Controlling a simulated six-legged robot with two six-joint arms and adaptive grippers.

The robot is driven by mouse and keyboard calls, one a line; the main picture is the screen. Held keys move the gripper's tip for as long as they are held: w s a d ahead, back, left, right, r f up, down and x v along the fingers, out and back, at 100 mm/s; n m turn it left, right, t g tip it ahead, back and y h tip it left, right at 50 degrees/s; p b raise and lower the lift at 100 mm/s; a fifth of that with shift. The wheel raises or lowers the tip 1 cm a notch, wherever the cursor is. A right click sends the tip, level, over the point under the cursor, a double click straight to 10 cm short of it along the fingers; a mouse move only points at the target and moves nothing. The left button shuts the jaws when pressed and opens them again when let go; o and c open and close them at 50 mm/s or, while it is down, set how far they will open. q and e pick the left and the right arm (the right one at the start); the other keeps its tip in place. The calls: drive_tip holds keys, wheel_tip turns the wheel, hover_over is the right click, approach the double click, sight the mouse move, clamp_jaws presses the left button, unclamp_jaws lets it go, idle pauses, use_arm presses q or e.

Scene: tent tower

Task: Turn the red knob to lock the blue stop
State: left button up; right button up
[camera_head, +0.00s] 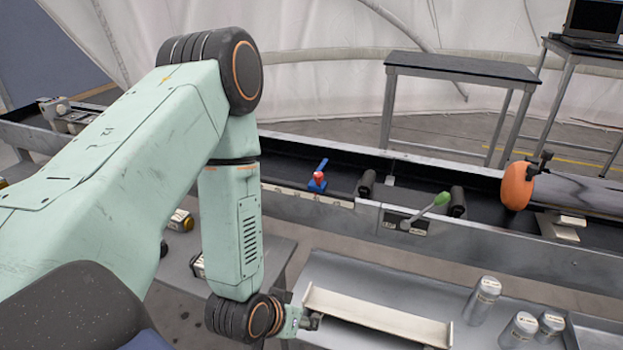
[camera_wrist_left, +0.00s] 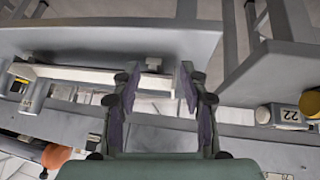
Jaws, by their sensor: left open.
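The blue stop (camera_head: 316,187) sits in the dark channel of the long grey rail, with the red knob (camera_head: 318,176) on it. A blue lever-like part sticks up behind the knob. My left arm comes in from the left and bends down in front of the rail. My left gripper (camera_head: 305,320) is low, nearer than the stop and well below it in the picture, by the left end of a cream board. In the left wrist view the gripper (camera_wrist_left: 160,88) has its fingers apart with nothing clearly held. The stop and knob do not show there. My right gripper is not in view.
The cream board (camera_head: 375,317) lies over a grey tray (camera_head: 340,268). Several silver canisters (camera_head: 483,300) stand at right. A green-tipped lever (camera_head: 428,210) and an orange disc (camera_head: 517,186) are right of the stop. A canister marked 22 (camera_wrist_left: 288,115) shows in the wrist view.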

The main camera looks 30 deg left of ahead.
use_arm(q)
drive_tip(key=w+a+r+t+y, duration=0.1)
drive_tip(key=w+a+r+t, duration=0.35)
drive_tip(key=w+r, duration=0.3)
drive_tip(key=t+y, duration=0.2)
drive_tip(key=t, duration=0.4)
approach(316, 177)
drive_tip(key=w, duration=0.1)
drive_tip(key=shift+m, duration=0.3)
drive_tip(key=w, duration=0.5)
drive_tip(key=w+a+b, duration=0.1)
drive_tip(key=w, duration=0.1)
drive_tip(key=shift+w, duration=0.3)
clamp_jaws()
